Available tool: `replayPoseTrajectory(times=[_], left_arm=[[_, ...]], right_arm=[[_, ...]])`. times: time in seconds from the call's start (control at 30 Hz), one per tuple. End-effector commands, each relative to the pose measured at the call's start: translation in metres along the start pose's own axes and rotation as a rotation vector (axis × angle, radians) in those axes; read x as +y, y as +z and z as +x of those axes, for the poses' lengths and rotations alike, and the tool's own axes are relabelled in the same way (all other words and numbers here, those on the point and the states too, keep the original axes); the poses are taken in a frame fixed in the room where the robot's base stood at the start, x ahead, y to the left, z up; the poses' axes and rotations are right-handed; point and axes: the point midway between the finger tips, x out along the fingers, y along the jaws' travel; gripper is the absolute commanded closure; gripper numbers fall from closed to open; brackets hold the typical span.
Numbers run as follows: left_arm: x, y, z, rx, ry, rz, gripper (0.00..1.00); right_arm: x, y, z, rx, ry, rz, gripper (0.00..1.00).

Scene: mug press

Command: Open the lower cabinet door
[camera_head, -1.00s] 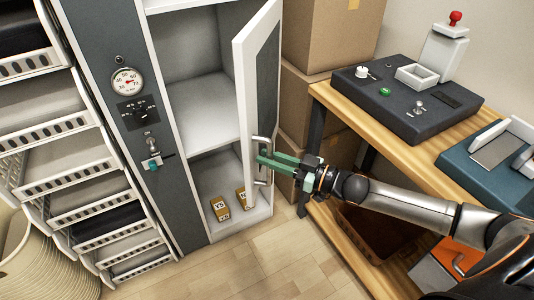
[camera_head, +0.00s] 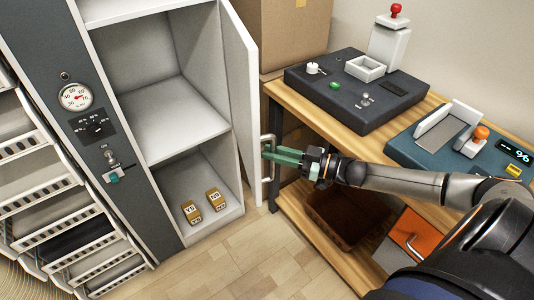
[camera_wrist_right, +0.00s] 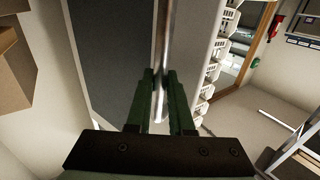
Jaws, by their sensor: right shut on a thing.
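The white cabinet door (camera_head: 240,82) stands wide open at the right side of the cabinet, seen nearly edge-on in the head view. Its metal bar handle (camera_head: 265,178) is near the door's lower end. My right gripper (camera_head: 267,153) has its green fingers shut on this handle. In the right wrist view the fingers (camera_wrist_right: 162,100) lie on either side of the upright bar (camera_wrist_right: 163,40), beside the door's grey panel (camera_wrist_right: 105,55). My left gripper is not in view.
The open cabinet shows a shelf (camera_head: 175,118) and two small labelled yellow boxes (camera_head: 191,210) on its floor. A wooden workbench (camera_head: 345,155) with devices stands close on the right, below my right arm. Cardboard boxes (camera_head: 283,35) stand behind the door. The floor in front is clear.

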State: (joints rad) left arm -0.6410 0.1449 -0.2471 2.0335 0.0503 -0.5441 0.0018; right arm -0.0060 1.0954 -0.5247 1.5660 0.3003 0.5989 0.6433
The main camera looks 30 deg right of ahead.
Motion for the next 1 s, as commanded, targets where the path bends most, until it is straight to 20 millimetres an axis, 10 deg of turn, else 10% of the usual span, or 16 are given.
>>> replayPoseTrajectory(times=[0.37, 0.4, 0.63, 1.0], left_arm=[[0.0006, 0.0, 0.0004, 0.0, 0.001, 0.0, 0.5], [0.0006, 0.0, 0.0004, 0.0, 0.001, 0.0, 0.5], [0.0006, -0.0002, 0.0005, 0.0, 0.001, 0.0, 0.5], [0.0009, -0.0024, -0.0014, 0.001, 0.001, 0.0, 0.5]], right_arm=[[0.0058, -0.0026, -0.0005, 0.002, 0.01, -0.003, 1.0], [0.0059, -0.0027, -0.0004, 0.002, 0.011, -0.003, 0.78], [0.0041, -0.002, -0.0004, 0.002, 0.007, -0.002, 0.52], [0.0027, -0.0074, -0.0007, 0.001, 0.003, -0.002, 0.5]])
